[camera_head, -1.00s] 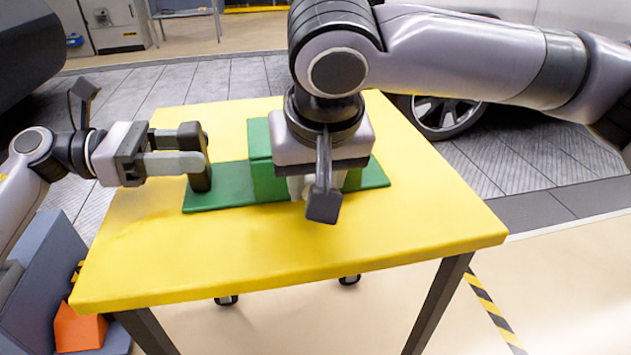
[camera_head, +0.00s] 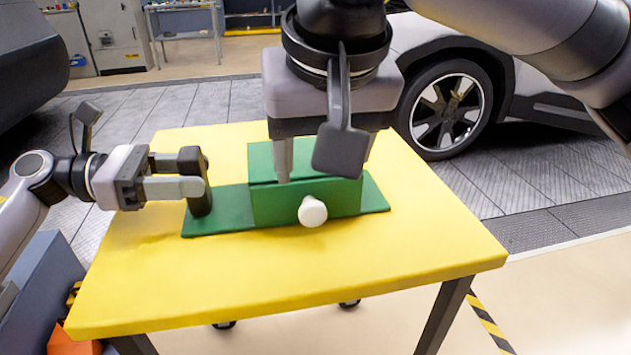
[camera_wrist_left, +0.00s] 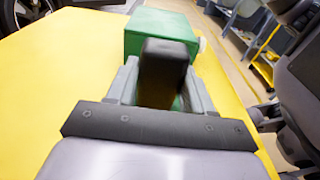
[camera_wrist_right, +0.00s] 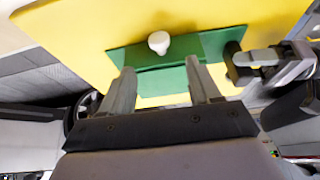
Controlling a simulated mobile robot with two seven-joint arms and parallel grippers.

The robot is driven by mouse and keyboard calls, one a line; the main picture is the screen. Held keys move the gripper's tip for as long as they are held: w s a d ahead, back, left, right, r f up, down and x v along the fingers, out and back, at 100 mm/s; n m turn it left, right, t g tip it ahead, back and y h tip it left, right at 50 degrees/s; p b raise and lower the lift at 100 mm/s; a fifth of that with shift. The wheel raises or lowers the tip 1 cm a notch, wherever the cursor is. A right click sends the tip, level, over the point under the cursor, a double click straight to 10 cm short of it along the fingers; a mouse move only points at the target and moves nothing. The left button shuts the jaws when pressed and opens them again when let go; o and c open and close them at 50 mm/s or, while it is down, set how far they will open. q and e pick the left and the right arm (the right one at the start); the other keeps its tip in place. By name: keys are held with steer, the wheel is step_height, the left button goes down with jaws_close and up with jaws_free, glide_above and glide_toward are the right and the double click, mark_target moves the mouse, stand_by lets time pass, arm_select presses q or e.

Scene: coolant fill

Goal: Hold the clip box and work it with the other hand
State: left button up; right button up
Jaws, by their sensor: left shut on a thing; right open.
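The clip box is a green box (camera_head: 262,203) on a flat green base plate (camera_head: 220,222), with a white round knob (camera_head: 312,211) on its front face. A dark upright handle (camera_head: 197,180) stands at the left end of the plate. My left gripper (camera_head: 190,175) is shut on this handle; the left wrist view shows the handle (camera_wrist_left: 163,72) between the fingers. My right gripper (camera_head: 322,165) is open, pointing down above the box and behind the knob. In the right wrist view the knob (camera_wrist_right: 159,42) lies beyond the open fingertips (camera_wrist_right: 160,75). My right gripper hides part of the box top.
The box stands on a yellow table (camera_head: 400,250) with clear room in front and to the right. A car wheel (camera_head: 447,108) is behind the table at the right. An orange object (camera_head: 75,338) is low at the left.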

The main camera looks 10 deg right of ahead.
steer(key=v, duration=0.2)
steer(key=shift+s+r, duration=0.1)
steer(key=shift+r, duration=0.2)
arm_select(q)
steer(key=o, duration=1)
steer(key=shift+a, duration=0.15)
